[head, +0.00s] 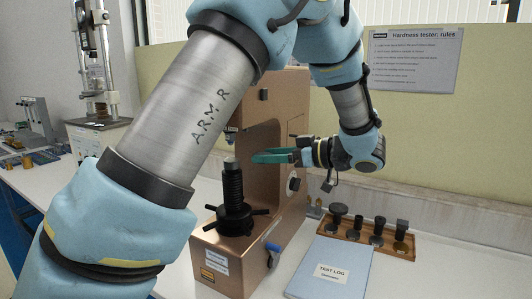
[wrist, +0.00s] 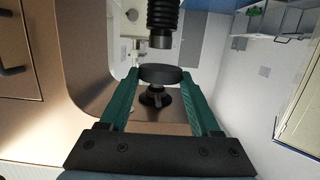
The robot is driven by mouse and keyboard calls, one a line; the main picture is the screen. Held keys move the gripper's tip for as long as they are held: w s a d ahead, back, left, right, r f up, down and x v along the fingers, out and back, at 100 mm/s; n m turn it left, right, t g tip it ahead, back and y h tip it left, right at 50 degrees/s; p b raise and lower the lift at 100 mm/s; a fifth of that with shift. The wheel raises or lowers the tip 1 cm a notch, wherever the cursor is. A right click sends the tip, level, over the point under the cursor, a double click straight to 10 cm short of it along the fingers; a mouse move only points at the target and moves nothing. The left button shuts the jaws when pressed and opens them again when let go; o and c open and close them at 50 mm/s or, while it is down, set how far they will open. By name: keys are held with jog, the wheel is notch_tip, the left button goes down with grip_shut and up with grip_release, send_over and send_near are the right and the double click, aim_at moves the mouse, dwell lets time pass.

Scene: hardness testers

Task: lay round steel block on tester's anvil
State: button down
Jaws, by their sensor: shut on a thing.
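My gripper (head: 270,156) has green fingers, to the right of the tester's spindle and slightly above its top. In the wrist view my gripper (wrist: 165,78) is shut on a dark round steel block (wrist: 163,73), held between the fingertips. The block is hard to make out in the head view. The copper-coloured tester (head: 268,125) stands on the bench. Its anvil (head: 231,163) is the small grey top of a black threaded spindle. The wrist view seems upside down; the anvil (wrist: 161,42) shows there above the block, apart from it.
The tester's head overhangs the anvil, with the indenter (head: 231,130) just above. A wooden tray (head: 408,252) with several dark pieces stands at the right. A blue test log (head: 330,277) lies in front of it. Another testing machine (head: 97,138) stands at the left.

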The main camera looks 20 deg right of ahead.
aim_at(257, 154)
jog(key=shift+b+x, duration=0.85)
jog(key=shift+x, duration=0.95)
jog(key=shift+r+x, duration=0.2)
jog(key=shift+x, duration=0.95)
jog(key=shift+p+x, duration=0.55)
jog(key=shift+x, duration=1.45)
jog(key=shift+r, duration=0.15)
jog(key=shift+s, duration=0.1)
jog(key=shift+p, duration=0.35)
grip_release()
jog(key=shift+c, duration=1.2)
